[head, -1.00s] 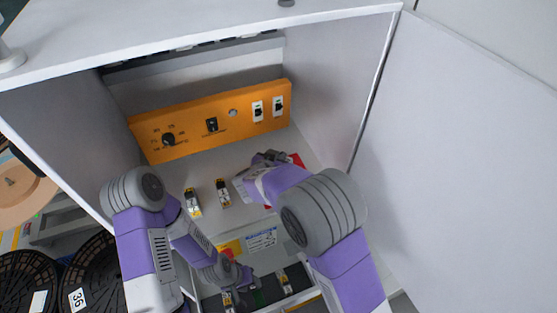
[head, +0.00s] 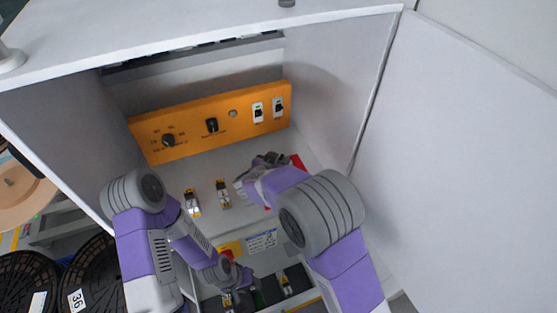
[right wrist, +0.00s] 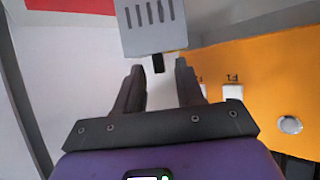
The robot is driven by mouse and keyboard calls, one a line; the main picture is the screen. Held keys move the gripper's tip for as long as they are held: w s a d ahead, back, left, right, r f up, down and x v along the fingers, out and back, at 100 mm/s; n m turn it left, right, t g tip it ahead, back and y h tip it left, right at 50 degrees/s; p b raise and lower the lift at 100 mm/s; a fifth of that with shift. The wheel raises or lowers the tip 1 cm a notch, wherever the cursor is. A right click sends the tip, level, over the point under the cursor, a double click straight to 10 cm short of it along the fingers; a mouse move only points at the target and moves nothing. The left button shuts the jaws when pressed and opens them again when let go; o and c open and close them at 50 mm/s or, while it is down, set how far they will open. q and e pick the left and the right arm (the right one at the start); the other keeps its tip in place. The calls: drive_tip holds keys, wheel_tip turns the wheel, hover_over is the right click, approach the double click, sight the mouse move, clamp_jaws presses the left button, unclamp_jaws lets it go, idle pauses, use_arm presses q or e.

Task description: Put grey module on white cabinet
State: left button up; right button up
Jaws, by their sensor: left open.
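The grey module (right wrist: 154,28) shows in the right wrist view as a pale grey box with dark slots in its face and a small black stub at its near edge. My right gripper (right wrist: 159,72) is open, its two dark fingers apart, with the module just beyond the fingertips. I cannot tell whether they touch it. In the head view this gripper (head: 270,158) is inside the white cabinet (head: 335,80), over its shelf, and I cannot make out the module there. My left gripper (head: 238,284) is open, low down at the cabinet's lower front.
An orange panel (head: 190,128) with knobs and switches crosses the cabinet's back. Two small yellow-and-black modules (head: 192,202) (head: 223,193) stand on the shelf. A red patch (head: 297,160) lies beyond my right gripper. More small modules (head: 285,283) are below. Black reels (head: 90,285) stand at lower left.

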drive_tip(key=p+v, duration=0.1)
drive_tip(key=v, duration=1.1)
drive_tip(key=shift+r, duration=0.25)
drive_tip(key=shift+f, duration=0.1)
